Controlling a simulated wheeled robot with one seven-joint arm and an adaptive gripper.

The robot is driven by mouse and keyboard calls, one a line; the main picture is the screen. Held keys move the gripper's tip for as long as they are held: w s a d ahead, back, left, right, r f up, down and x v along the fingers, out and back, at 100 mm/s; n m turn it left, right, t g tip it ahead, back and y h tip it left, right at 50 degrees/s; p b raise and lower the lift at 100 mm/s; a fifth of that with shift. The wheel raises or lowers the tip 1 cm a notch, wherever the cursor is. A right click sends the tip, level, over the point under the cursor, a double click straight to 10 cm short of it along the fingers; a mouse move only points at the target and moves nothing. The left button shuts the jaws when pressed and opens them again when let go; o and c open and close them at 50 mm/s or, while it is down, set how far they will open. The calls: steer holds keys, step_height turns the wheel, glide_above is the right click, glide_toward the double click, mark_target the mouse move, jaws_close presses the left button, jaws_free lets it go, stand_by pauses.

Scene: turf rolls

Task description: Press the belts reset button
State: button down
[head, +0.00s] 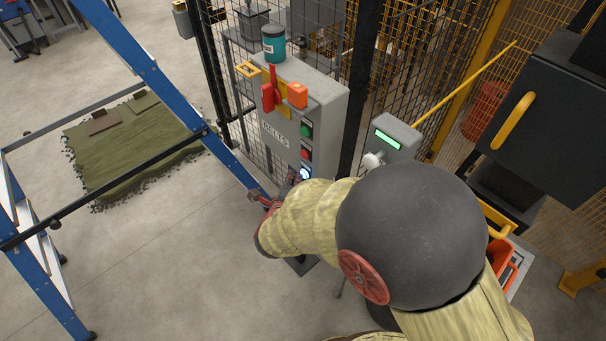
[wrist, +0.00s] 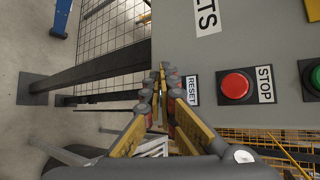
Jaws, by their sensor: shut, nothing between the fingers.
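The grey belts control box (head: 300,105) stands at the mesh fence. Its front carries a green button (head: 306,129), a red stop button (head: 305,152) and, lowest, the lit blue-white reset button (head: 305,173). In the wrist view the RESET label (wrist: 192,90) and the red STOP button (wrist: 237,86) lie just right of my fingers. My gripper (wrist: 160,73) is shut and empty, its fingertips close to the panel beside the RESET label. The fingers hide the reset button in this view. I cannot tell whether they touch it.
A red switch handle (head: 269,92) and an orange block (head: 297,95) stick out at the box's top, with a teal canister (head: 273,43) above. A card reader (head: 396,138) is right of the box. A blue ladder frame (head: 150,75) stands left, before green turf (head: 130,140).

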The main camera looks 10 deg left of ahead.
steer(key=shift+w+d, duration=0.2)
stand_by(0.3)
steer(key=shift+s, duration=0.1)
steer(key=shift+s+a+p, duration=0.45)
steer(key=shift+s+a, duration=0.1)
stand_by(0.3)
steer(key=shift+s+a+p, duration=1.05)
steer(key=shift+s+a, duration=0.6)
steer(key=shift+s, duration=0.25)
